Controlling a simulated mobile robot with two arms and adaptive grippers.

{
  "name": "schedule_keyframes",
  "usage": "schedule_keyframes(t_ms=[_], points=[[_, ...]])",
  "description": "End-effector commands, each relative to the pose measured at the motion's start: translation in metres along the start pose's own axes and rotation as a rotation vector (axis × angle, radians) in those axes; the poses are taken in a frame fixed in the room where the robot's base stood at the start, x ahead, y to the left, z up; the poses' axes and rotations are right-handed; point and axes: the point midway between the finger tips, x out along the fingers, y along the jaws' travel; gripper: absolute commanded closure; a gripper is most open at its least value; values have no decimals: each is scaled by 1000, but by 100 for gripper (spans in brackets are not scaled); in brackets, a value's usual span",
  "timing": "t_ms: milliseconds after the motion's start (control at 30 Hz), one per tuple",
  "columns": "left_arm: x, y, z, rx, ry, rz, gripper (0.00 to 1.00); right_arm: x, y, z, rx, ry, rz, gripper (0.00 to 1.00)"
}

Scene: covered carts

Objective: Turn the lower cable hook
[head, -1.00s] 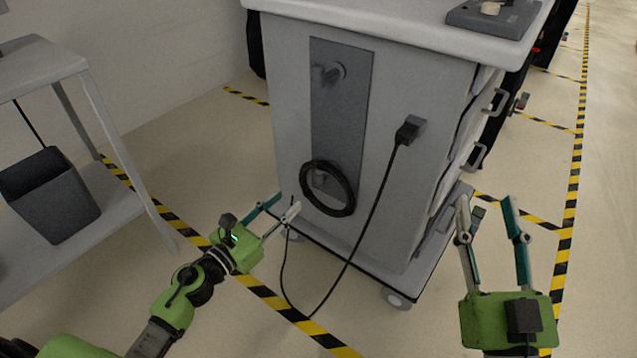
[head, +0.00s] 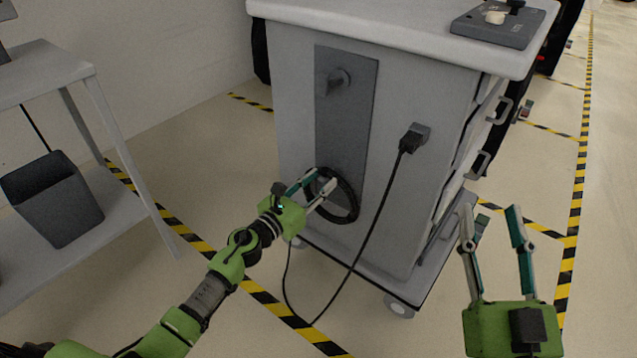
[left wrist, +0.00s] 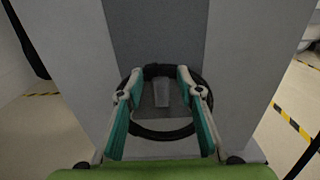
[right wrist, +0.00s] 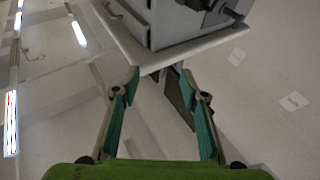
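The lower cable hook (left wrist: 162,93) is a grey piece on the dark panel of the cart, seen between my left fingers in the left wrist view. A coiled black cable (left wrist: 160,134) hangs around it; the coil also shows in the head view (head: 345,217). My left gripper (head: 324,179) is open in front of the hook, its fingers on either side and overlapping the coil in view. I cannot tell whether they touch it. The upper hook (head: 338,81) sticks out higher on the panel. My right gripper (head: 491,212) is open and empty, right of the cart.
The grey cart (head: 400,90) has a plug (head: 415,138) on its face, with a black cable (head: 372,235) hanging to the floor. A shelf table (head: 125,207) with a dark bin (head: 55,205) stands at the left.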

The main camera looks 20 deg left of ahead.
Motion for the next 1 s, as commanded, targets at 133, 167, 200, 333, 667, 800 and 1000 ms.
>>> schedule_keyframes(t_ms=[133,167,200,333,667,800,1000], points=[[0,0,0,0,0,0,67,1,-1,-1,1,3,-1,60],[0,0,0,0,0,0,69,1,-1,-1,1,3,-2,60],[0,0,0,0,0,0,80,1,-1,-1,1,2,-2,60],[0,0,0,0,0,0,100,1,-1,0,1,0,-2,60],[0,1,0,-29,0,0,100,0,-1,2,2,-11,-1,60],[0,3,0,-88,0,0,100,0,0,7,2,-32,0,60],[0,8,-1,-235,1,0,100,-2,2,16,0,-72,4,60]])
